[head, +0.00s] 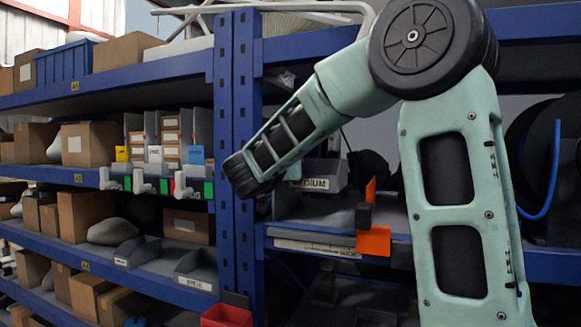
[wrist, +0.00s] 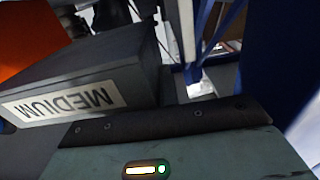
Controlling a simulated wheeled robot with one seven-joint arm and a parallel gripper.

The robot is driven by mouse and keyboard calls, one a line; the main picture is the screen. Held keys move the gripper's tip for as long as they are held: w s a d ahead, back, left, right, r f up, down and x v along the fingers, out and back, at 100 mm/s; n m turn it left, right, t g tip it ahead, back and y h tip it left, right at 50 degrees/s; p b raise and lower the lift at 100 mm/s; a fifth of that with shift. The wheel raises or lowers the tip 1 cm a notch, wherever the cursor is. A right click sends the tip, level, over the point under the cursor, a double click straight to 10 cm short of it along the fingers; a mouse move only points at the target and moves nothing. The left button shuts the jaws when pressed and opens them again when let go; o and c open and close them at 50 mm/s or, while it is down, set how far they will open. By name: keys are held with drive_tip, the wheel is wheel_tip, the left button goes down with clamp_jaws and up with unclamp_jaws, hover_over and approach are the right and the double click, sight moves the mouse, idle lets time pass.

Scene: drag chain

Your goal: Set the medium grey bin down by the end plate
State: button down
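The medium grey bin (head: 326,172) is at the middle shelf of the right-hand rack bay, its white MEDIUM label facing out. In the wrist view the bin (wrist: 130,68) is close to my gripper's teal body (wrist: 165,155), its label upside down. An upright orange plate (head: 371,190), likely the end plate, stands right of the bin with a gap between; orange also shows in the wrist view (wrist: 28,35).
A blue rack post (head: 236,130) stands close left of my wrist. The shelf's blue front edge (head: 290,230) runs below the bin. An orange piece (head: 373,241) with a dark block (head: 363,215) sits at that edge. A red bin (head: 226,315) is low down.

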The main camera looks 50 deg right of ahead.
drive_tip(key=shift+f, duration=3.4)
drive_tip(key=shift+f+b, duration=0.6)
drive_tip(key=shift+b, duration=0.05)
drive_tip(key=c, duration=1.6)
unclamp_jaws()
drive_tip(key=shift+r, duration=0.1)
drive_tip(key=shift+a, duration=0.1)
drive_tip(key=shift+s+a+b, duration=0.1)
drive_tip(key=shift+a+b, duration=0.25)
drive_tip(key=shift+b+v, duration=3.65)
drive_tip(key=shift+v, duration=4.6)
drive_tip(key=shift+s, duration=0.1)
